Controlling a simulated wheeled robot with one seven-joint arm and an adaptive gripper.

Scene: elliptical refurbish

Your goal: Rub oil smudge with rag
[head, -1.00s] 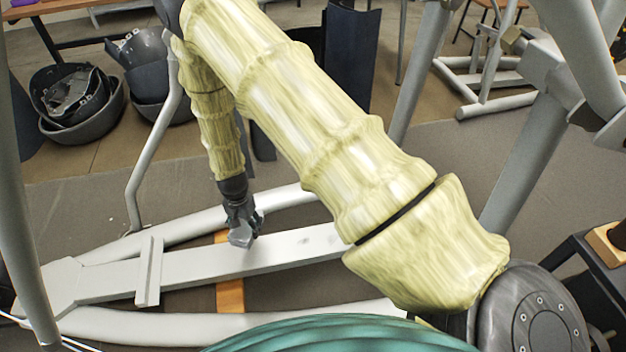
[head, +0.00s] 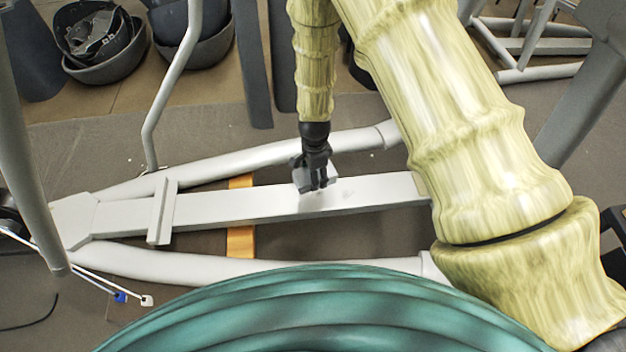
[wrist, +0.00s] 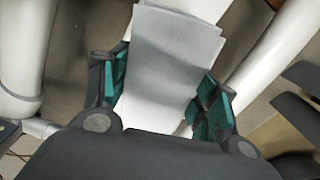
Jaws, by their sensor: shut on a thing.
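My gripper (head: 316,184) points down at the white flat beam (head: 240,208) of the elliptical frame. It is shut on a light grey rag (head: 301,175), which also shows as a pale folded sheet (wrist: 170,70) between the teal finger pads in the wrist view. The rag is at or just above the beam's top; I cannot tell if it touches. In the wrist view the rag hides much of the beam, and no smudge shows.
White tubes (head: 270,155) run along both sides of the beam. A raised crossbar (head: 162,212) stands on it at left, and an orange strip (head: 240,240) lies beneath. Dark bins (head: 105,50) stand at the back left. A large teal ribbed surface (head: 300,310) fills the front.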

